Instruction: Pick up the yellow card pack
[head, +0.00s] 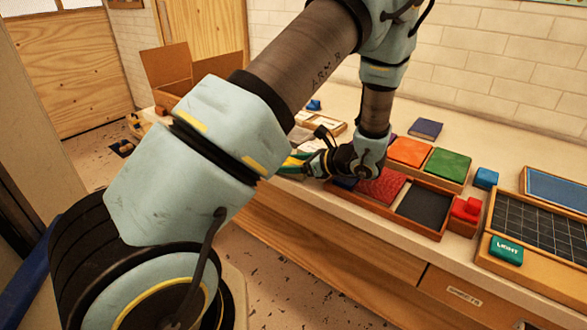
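My arm reaches across the view from the lower left, up and over to the counter. My gripper (294,165) is small in the view at the counter's near left part, left of the wooden tray with the red and black panels. A patch of green and yellow shows at its fingertips. I cannot tell whether this is part of the gripper or a thing at it, nor whether the fingers are open or shut. I cannot make out a yellow card pack for certain; my arm hides part of the counter.
The tray with a red panel (381,187) and black panel (424,206) lies right of my gripper. Behind it are orange (409,151) and green (447,165) panels. Blue (486,177) and red (467,209) blocks stand further right. A cardboard box (166,65) is at the back left.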

